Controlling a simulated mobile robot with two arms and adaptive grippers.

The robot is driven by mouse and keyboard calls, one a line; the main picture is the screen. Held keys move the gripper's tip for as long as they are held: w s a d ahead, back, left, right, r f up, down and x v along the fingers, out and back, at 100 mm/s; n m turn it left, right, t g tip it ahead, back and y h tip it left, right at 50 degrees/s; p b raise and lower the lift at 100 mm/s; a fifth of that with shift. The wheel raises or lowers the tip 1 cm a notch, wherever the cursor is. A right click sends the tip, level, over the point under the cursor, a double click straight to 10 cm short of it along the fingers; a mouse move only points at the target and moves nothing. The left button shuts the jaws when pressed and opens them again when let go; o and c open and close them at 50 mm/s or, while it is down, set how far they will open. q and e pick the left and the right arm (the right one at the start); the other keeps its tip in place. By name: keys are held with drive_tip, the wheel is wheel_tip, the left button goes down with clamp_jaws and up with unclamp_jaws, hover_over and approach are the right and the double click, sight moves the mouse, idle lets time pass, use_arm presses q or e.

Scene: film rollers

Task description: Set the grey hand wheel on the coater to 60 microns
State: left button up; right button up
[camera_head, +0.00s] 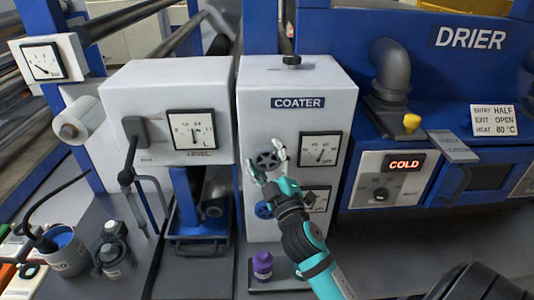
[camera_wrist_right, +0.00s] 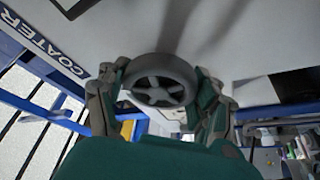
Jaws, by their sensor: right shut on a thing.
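The coater (camera_head: 299,90) is a white cabinet in the middle of the head view. The grey hand wheel (camera_head: 267,161) is on its front, below the COATER label. It also shows large in the right wrist view (camera_wrist_right: 160,80), with dark spokes. My right gripper (camera_head: 265,158) is shut on the grey wheel, one finger on either side of its rim. A square dial (camera_head: 320,148) with a needle sits right of the wheel; its numbers are too small to read. My left gripper is not in view.
A blue hand wheel (camera_head: 264,210) and a second dial (camera_head: 316,198), partly behind my arm, sit below. A purple-capped bottle (camera_head: 262,266) stands in front of the coater. The LEVEL box (camera_head: 165,90) stands left, the drier (camera_head: 455,75) right.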

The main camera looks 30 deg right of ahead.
idle(0.3)
drive_tip(key=o, duration=1.2)
drive_tip(key=v, duration=0.7)
drive_tip(key=shift+s, duration=0.2)
drive_tip(key=shift+a, duration=0.1)
